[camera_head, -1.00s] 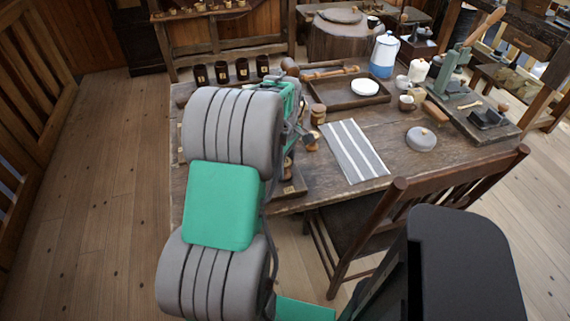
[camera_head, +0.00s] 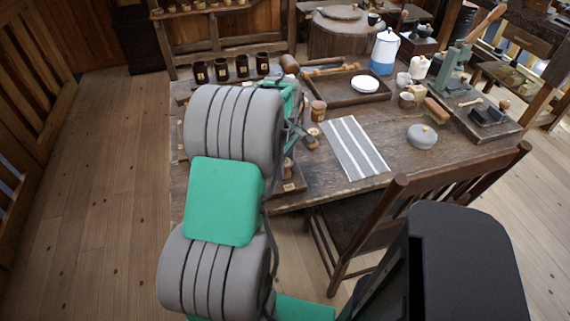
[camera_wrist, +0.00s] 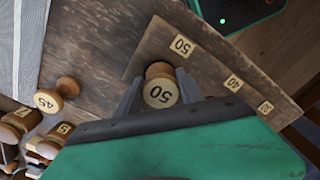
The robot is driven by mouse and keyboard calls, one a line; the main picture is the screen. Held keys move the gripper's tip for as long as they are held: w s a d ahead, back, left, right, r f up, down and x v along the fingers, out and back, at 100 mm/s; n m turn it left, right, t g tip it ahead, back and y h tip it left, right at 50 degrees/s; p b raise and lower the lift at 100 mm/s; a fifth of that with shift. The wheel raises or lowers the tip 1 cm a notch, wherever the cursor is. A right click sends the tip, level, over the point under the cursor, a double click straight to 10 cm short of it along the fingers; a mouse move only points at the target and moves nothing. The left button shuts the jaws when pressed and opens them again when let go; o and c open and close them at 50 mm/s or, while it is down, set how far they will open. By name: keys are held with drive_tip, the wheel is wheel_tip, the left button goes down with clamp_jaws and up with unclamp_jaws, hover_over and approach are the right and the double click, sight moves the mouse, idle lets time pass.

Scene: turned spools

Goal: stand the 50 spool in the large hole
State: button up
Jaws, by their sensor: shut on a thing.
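The 50 spool (camera_wrist: 160,93) is a turned wooden spool with a round pale label on its top. In the wrist view it sits between the fingers of my gripper (camera_wrist: 160,98), which is shut on it. It is seen end-on, over or at the board (camera_wrist: 210,83) near the label "50" (camera_wrist: 182,45). The large hole is hidden under the spool and gripper, so I cannot tell whether the spool is in it. The board also bears labels "40" and "30". In the head view my arm hides the gripper; the board's edge (camera_head: 297,187) shows beside it.
A spool labelled 45 (camera_wrist: 62,90) stands left of the board, with other spools (camera_wrist: 18,125) near the lower left. A striped cloth (camera_head: 352,148) lies to the right. A tray (camera_head: 345,90) and several dark mugs (camera_head: 221,70) are farther back; a chair (camera_head: 400,205) stands in front.

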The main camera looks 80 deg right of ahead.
drive_tip(key=o, duration=1.4)
drive_tip(key=shift+o, duration=0.6)
drive_tip(key=o, duration=0.4)
drive_tip(key=shift+o, duration=0.2)
wheel_tip(320, 180, up, 10)
drive_tip(key=p, duration=0.7)
drive_tip(key=shift+r, duration=0.1)
